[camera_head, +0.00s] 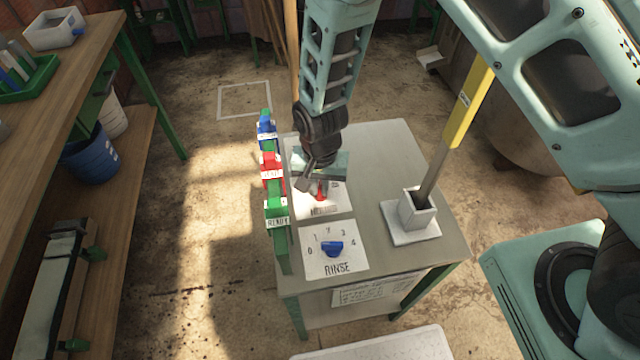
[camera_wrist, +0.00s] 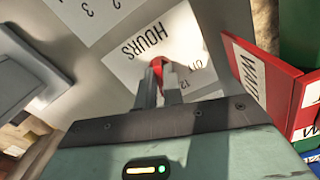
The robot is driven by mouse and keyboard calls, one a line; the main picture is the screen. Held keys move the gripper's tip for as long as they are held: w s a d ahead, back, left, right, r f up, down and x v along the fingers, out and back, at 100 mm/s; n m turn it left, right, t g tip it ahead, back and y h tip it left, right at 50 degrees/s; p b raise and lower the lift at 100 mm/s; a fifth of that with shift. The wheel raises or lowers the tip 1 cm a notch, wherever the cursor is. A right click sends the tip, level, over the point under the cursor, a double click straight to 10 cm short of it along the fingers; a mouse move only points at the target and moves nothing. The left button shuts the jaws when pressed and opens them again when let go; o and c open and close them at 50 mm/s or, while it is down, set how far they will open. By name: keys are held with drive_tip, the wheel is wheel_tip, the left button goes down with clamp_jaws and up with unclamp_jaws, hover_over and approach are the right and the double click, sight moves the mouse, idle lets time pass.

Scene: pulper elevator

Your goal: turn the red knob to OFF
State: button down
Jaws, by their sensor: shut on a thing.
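The red knob (camera_head: 320,194) sits on a white dial plate (camera_head: 334,206) on the small table. In the wrist view the red knob (camera_wrist: 163,65) shows between my fingertips, on a plate (camera_wrist: 125,60) lettered HOURS, with OFF and 12 printed beside it. My gripper (camera_head: 312,186) is over the plate, and in the wrist view my gripper (camera_wrist: 158,80) is shut on the red knob. My fingers and the gripper body hide much of the knob, so I cannot tell which mark it points to.
A blue RINSE knob (camera_head: 332,248) is on the nearer plate. Blue, red and green flags (camera_head: 272,172) line the table's left edge; the red WAIT sign (camera_wrist: 262,85) stands close to my gripper. A white holder (camera_head: 412,214) with a yellow-handled tool (camera_head: 466,108) stands at the right.

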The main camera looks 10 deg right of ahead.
drive_tip(key=shift+n, duration=0.3)
drive_tip(key=n, duration=0.3)
drive_tip(key=shift+d+n, duration=0.1)
drive_tip(key=shift+n, duration=0.2)
drive_tip(key=n, duration=0.3)
drive_tip(key=shift+n, duration=0.3)
drive_tip(key=n, duration=0.4)
drive_tip(key=shift+w+d+n+b, duration=0.1)
drive_tip(key=shift+n+b, duration=0.2)
drive_tip(key=shift+n, duration=1.6)
drive_tip(key=shift+w, duration=0.1)
drive_tip(key=c, duration=1.5)
unclamp_jaws()
